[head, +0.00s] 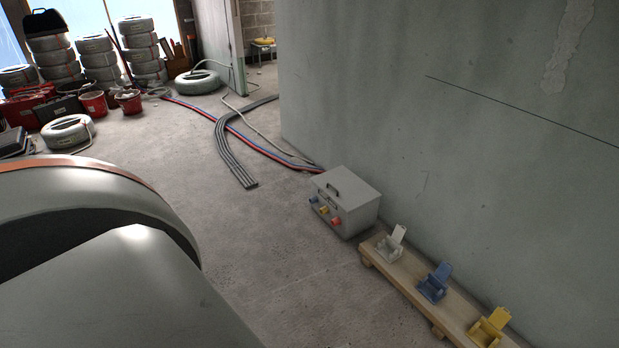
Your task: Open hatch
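A grey metal box (359,206) stands on the floor against the wall, right of the picture's middle. Its top (352,184) lies flat and looks closed, with a dark handle (333,189) near its left edge. Coloured round fittings (323,210) stick out of its front side. I cannot tell for sure which part is the hatch. Neither of my grippers shows. A large pale part of my own arm fills the lower left and hides the floor there.
A wooden board (408,286) beside the box bears white (389,247), blue (433,284) and yellow (487,330) fittings with raised flaps. Grey, red and blue conduits (237,160) cross the floor.

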